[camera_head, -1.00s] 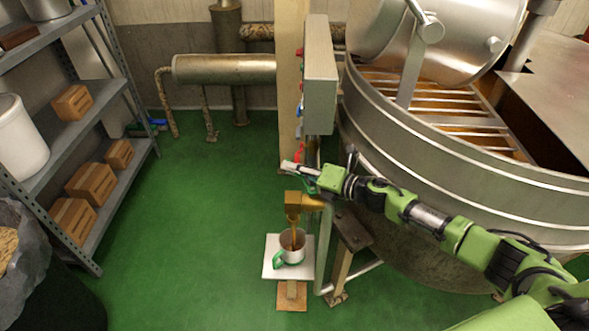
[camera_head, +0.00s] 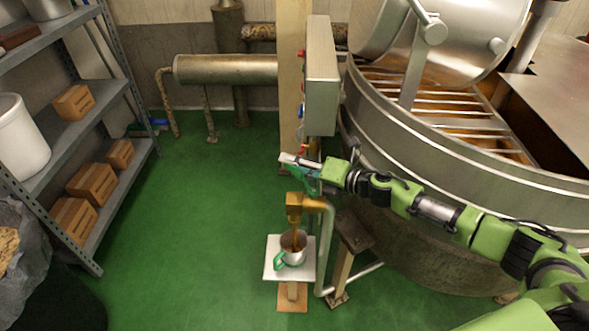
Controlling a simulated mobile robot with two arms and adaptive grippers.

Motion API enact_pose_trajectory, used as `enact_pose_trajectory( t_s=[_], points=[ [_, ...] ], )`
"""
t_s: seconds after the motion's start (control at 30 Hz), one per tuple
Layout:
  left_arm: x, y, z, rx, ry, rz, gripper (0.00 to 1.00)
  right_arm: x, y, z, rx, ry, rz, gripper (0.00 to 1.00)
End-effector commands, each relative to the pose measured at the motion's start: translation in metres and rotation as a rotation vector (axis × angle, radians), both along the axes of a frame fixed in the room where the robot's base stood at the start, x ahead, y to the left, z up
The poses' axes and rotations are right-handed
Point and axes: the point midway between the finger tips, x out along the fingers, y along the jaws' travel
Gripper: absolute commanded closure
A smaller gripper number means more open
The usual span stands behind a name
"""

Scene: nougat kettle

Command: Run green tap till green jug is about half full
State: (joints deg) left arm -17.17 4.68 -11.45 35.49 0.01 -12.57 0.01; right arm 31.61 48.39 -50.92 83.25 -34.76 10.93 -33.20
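The jug (camera_head: 292,258) is a metal cup with a green handle at its left. It stands upright on a white square plate (camera_head: 271,270), under the brass tap (camera_head: 294,203). A brown stream runs from the tap's spout into the jug. Brown liquid shows inside the jug, but its level is hard to judge. My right gripper (camera_head: 297,164) is just above the tap, with a small teal-green part close beneath it, perhaps the tap's handle. I cannot tell whether the fingers touch it or are open. My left gripper is out of view.
The large round metal kettle (camera_head: 465,165) fills the right side, behind my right arm. A grey control box (camera_head: 321,75) hangs on a post above the tap. A shelf with boxes (camera_head: 92,180) stands at left. The green floor (camera_head: 200,220) between is clear.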

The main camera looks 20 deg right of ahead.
Motion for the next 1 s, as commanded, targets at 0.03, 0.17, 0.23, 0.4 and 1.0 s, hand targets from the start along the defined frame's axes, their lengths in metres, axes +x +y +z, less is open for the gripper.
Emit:
enact_pose_trajectory(
  t_s=[0.03, 0.17, 0.23, 0.4, 1.0],
  points=[
    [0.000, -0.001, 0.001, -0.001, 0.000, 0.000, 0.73, 0.004, 0.000, 0.027, 0.004, -0.024, 0.003, 0.69],
    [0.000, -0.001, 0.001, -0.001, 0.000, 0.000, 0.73, 0.005, 0.001, 0.050, 0.005, -0.026, 0.004, 0.69],
    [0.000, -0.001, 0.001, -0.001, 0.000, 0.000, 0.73, 0.004, 0.001, 0.059, 0.006, -0.023, 0.003, 0.69],
    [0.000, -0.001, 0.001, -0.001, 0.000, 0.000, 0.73, 0.004, 0.001, 0.071, 0.006, -0.019, 0.002, 0.69],
    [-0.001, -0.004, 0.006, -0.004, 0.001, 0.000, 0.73, -0.002, 0.013, 0.082, -0.070, -0.068, 0.080, 1.00]
  ],
)
